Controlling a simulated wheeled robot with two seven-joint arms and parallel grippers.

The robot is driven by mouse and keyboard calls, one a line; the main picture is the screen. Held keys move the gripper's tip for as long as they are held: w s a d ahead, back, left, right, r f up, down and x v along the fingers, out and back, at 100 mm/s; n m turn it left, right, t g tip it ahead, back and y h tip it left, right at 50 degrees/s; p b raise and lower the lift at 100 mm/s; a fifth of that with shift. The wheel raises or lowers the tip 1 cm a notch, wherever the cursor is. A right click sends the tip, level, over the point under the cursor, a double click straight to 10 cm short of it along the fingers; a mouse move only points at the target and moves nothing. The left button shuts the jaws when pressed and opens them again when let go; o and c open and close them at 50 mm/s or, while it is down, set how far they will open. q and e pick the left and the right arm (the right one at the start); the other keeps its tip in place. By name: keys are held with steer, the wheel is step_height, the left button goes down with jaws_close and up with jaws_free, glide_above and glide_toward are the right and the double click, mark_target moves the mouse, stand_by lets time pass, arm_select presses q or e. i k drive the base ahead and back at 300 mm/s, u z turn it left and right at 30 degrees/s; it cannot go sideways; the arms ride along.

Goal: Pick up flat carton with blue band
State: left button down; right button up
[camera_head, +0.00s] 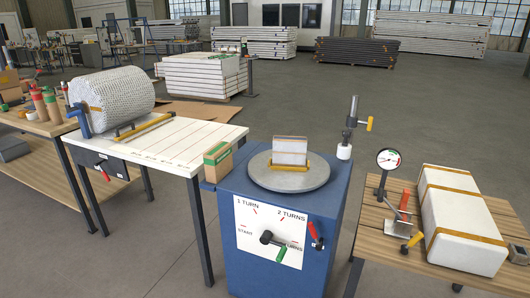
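I cannot make out a flat carton with a blue band in the head view. A small upright brown carton with a green band (217,163) stands at the right end of the white slatted table, near the blue cabinet. A pale upright block with a brown top edge (290,151) stands in a yellow holder on the grey turntable (279,181). A large white package with brown bands (452,215) lies on the right wooden table. Neither of my grippers is in view.
A bubble-wrap roll (112,101) lies on the white slatted table (178,141). The blue cabinet (226,194) has a dial and levers on its front. A gauge (388,159) and clamp tools stand on the right table (377,229). Open floor lies behind.

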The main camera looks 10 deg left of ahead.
mark_target(287, 151)
steer(key=u, duration=0.9)
steer(key=i, duration=0.8)
steer(key=u, duration=0.65)
steer(key=i, duration=1)
steer(key=z, duration=0.45)
